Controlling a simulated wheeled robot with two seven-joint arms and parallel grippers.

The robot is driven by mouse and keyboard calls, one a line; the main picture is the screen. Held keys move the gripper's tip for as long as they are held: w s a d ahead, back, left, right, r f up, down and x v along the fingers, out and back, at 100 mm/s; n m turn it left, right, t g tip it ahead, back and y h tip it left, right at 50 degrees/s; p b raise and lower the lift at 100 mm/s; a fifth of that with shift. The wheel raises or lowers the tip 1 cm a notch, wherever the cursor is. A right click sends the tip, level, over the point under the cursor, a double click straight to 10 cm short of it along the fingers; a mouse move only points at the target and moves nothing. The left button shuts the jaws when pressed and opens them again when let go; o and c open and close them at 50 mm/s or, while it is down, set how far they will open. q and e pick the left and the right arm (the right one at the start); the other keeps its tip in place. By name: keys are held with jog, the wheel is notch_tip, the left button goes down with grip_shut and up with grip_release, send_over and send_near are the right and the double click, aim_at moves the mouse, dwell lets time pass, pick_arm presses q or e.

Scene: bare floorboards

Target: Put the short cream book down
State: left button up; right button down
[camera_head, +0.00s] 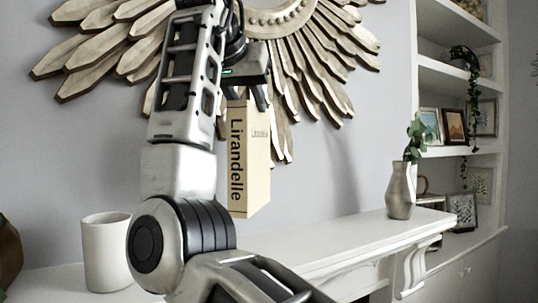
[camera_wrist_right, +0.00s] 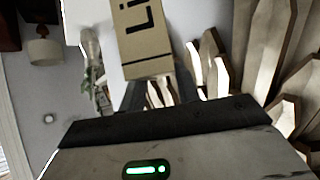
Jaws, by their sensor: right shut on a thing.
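The short cream book (camera_head: 257,165) hangs upright in the head view, with "Lirandelle" in dark letters down its tan spine. My right gripper (camera_head: 246,98) is shut on its upper end, from above. The book's lower end is in the air, above the white mantel shelf (camera_head: 340,240), with grey wall behind it. In the right wrist view the book (camera_wrist_right: 148,40) shows between the fingers (camera_wrist_right: 170,92), with the letters "Li" and a dark line on it. My left gripper is in neither view.
A white mug (camera_head: 107,252) stands on the shelf at left, and a grey vase with leaves (camera_head: 400,190) at right. The shelf between book and vase looks clear. A wooden sunburst (camera_head: 335,60) hangs on the wall behind my gripper. White shelving (camera_head: 458,85) is at far right.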

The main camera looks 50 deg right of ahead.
aim_at(269, 133)
jog(key=d+f, duration=0.5)
jog(key=f, duration=0.1)
jog(key=shift+d, duration=0.4)
jog(key=shift+s+d+f, duration=0.1)
jog(key=shift+f, duration=1.65)
jog(key=c, duration=1)
grip_release()
